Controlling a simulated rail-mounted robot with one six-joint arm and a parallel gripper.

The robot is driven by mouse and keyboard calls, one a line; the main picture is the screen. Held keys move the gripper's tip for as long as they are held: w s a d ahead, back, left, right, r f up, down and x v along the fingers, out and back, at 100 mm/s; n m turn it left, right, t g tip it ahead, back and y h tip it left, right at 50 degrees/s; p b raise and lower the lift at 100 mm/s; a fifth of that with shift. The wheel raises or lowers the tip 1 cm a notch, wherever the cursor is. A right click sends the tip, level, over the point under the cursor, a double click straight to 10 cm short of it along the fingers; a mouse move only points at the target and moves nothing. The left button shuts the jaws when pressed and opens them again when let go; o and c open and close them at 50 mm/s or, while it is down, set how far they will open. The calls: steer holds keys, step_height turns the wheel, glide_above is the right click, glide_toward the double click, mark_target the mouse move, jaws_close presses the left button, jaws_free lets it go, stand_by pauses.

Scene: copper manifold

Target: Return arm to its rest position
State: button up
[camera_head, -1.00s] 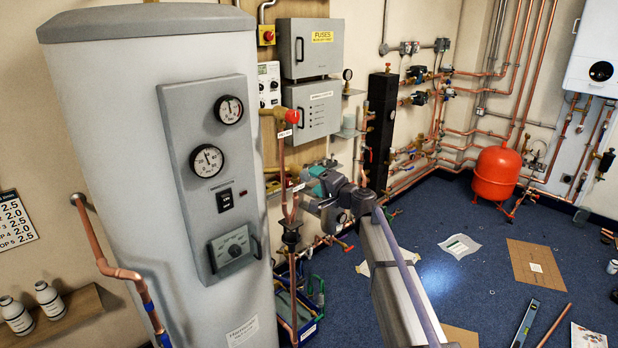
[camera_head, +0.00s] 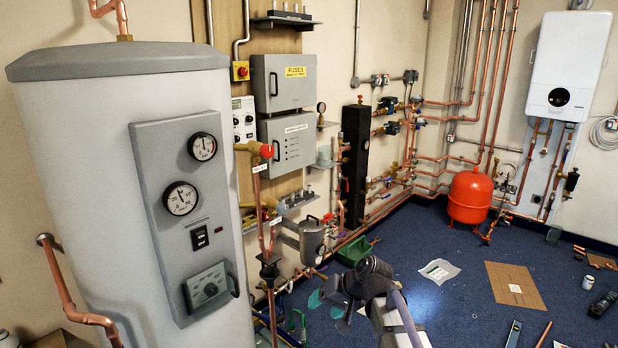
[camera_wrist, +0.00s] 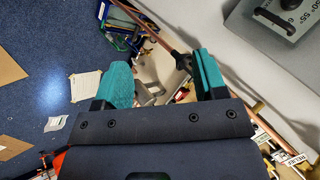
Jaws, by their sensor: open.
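My arm (camera_head: 390,305) reaches up from the bottom of the head view, folded low over the blue floor. My gripper (camera_head: 325,303) is beside the foot of the tank and right of the vertical copper pipe (camera_head: 271,315). In the wrist view, my gripper (camera_wrist: 163,78) has its two teal fingers spread apart, with nothing held between them. Behind and between the fingers, a copper pipe with a dark fitting (camera_wrist: 182,61) shows. I cannot tell how far it is from the fingertips.
The big grey tank (camera_head: 75,190) stands close on the left; its control panel shows in the wrist view (camera_wrist: 270,35). A dark column (camera_head: 354,165) and a red vessel (camera_head: 468,198) stand along the walls. Cardboard (camera_head: 515,284) and a white sheet (camera_head: 439,271) lie on the floor. Open carpet (camera_head: 450,310) lies right of my arm.

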steer(key=s+d+f+g+h, duration=0.1)
steer(key=s+d+f+h, duration=0.1)
steer(key=s+d, duration=0.4)
steer(key=s+d+f+g+h, duration=0.1)
steer(key=s+d+h, duration=0.4)
steer(key=s, duration=0.6)
steer(key=shift+d+f+g, duration=0.4)
steer(key=shift+d, duration=0.45)
